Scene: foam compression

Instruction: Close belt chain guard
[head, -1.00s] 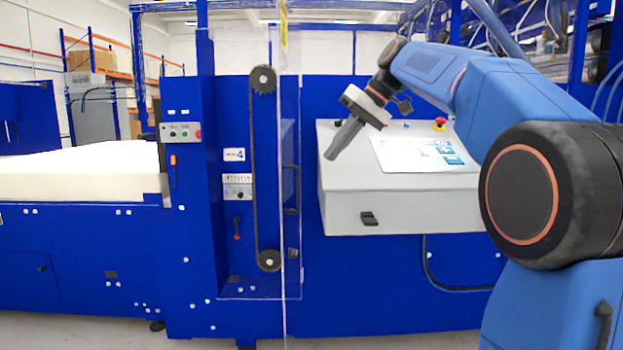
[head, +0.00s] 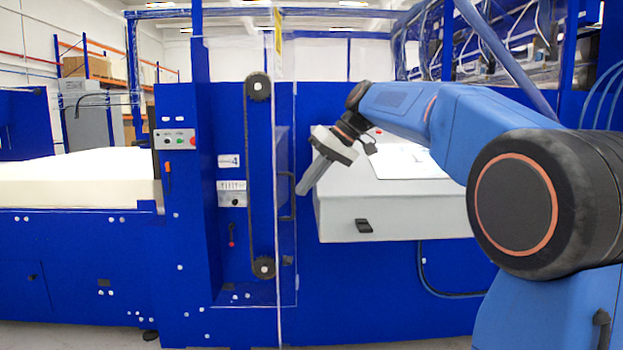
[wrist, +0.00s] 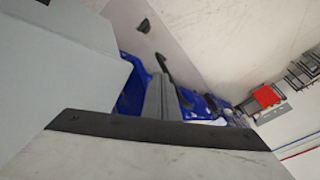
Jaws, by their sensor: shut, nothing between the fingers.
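The belt chain guard is a clear panel (head: 278,130), seen nearly edge-on in the head view as a pale upright strip with a yellow label near its top. It appears swung out from the blue machine. The belt chain (head: 247,180) runs upright between two dark sprockets to its left, uncovered from the front. A dark handle (head: 293,192) shows just right of the panel edge. My gripper (head: 302,190) is shut and empty, pointing down-left close to the handle; I cannot tell whether it touches. The grey fingers also show in the wrist view (wrist: 158,100).
A grey control console (head: 350,215) stands right behind my gripper. A small button box (head: 176,139) and a white foam block (head: 80,175) are on the left. Grey floor (head: 100,338) shows along the front.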

